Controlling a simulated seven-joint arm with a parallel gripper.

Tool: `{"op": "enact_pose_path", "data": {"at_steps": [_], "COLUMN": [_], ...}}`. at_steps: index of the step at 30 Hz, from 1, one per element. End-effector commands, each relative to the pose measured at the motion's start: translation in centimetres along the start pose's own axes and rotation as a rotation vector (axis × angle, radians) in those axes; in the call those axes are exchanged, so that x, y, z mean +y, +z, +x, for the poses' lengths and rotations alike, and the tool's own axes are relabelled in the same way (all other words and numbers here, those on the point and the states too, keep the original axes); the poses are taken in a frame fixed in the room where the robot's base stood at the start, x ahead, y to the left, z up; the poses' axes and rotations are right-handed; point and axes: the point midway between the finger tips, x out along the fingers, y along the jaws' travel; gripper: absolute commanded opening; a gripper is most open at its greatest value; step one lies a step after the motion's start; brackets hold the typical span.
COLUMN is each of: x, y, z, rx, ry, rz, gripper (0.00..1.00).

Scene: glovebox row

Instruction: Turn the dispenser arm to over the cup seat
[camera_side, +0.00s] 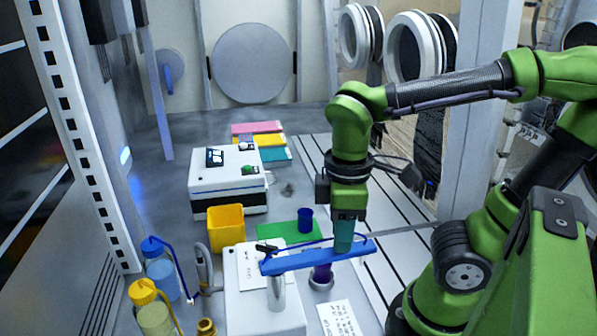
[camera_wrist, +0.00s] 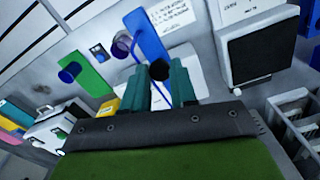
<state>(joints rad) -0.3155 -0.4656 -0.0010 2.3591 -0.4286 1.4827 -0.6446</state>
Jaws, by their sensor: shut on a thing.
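The blue dispenser arm (camera_side: 305,259) lies roughly level above a white box, beside a metal post (camera_side: 276,292). My gripper (camera_side: 344,246) points down and is shut on the dispenser arm near its right end. In the wrist view, the teal fingers (camera_wrist: 161,84) stand on both sides of a black round part (camera_wrist: 159,70), and the blue arm (camera_wrist: 150,42) runs past them. A purple cup (camera_side: 322,273) stands in a round seat (camera_side: 321,284) below the arm in the side view. In the wrist view the cup (camera_wrist: 122,44) shows beside the arm; exact alignment is unclear.
A yellow bin (camera_side: 226,229) and a white instrument (camera_side: 228,182) stand behind. Capped bottles (camera_side: 161,273) with tubes are at the left. A written sheet (camera_side: 338,318) lies at the front.

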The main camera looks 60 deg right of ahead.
Motion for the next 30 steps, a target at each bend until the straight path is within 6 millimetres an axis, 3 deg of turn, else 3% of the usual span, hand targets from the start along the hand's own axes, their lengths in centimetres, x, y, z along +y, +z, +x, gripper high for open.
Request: {"op": "enact_pose_path", "data": {"at_steps": [15,30], "x": [4.6,6.2], "y": [-2.7,-4.7], "z": [-0.1,-0.2], "rx": [0.001,0.003], "ry": [0.005,0.006], "rz": [-0.462,-0.689], "gripper": [0.00,0.00]}}
